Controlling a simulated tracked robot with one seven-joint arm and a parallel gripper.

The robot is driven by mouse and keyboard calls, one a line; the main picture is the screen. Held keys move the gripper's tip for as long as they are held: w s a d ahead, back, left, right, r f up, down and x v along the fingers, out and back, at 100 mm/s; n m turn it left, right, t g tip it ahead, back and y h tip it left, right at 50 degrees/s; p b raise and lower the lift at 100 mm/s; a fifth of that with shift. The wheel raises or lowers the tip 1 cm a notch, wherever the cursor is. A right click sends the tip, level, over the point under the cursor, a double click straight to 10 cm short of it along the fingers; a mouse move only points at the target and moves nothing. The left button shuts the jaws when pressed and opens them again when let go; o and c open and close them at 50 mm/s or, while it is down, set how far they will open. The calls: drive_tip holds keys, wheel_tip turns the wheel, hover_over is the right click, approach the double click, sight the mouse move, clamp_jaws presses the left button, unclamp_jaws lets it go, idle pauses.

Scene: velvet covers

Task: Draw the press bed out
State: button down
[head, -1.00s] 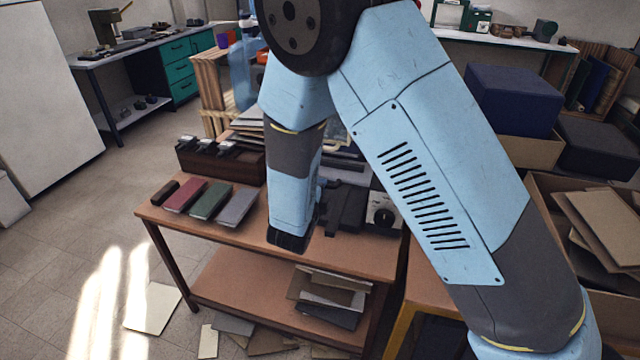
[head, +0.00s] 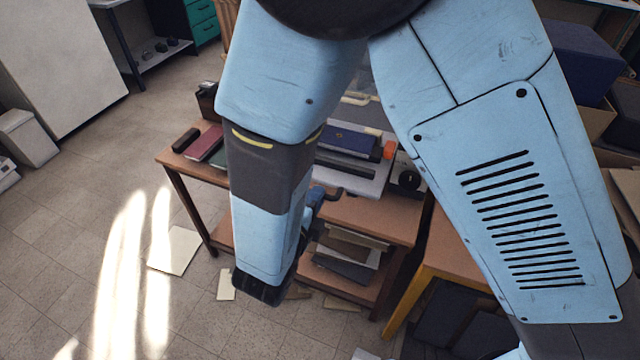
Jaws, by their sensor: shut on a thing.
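The press (head: 408,180) stands on the brown table, with a round dial on its front right. A pale, flat press bed (head: 352,182) shows left of the dial, with dark bars and a dark blue book (head: 348,140) in the press area above it. My gripper (head: 328,196) is in front of the bed, over the table's front part. It is shut on what appears to be the bed's dark front handle. My blue forearm and wrist hide the left of the press and most of the grip, so the exact contact cannot be seen.
The brown table (head: 375,222) has book covers (head: 205,143) at its left and stacked boards (head: 345,262) on its lower shelf. Loose sheets (head: 175,250) lie on the floor. A yellow-legged table (head: 450,255) stands close on the right. The floor at front left is mostly clear.

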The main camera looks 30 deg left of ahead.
drive_tip(key=shift+s+d+f, duration=0.15)
drive_tip(key=shift+s+f, duration=0.05)
drive_tip(key=shift+s, duration=0.25)
drive_tip(key=c, duration=1.1)
unclamp_jaws()
drive_tip(key=shift+r, duration=0.1)
drive_tip(key=shift+w, duration=0.1)
drive_tip(key=v, duration=1.3)
drive_tip(key=shift+s+r, duration=0.1)
drive_tip(key=shift+s, duration=0.3)
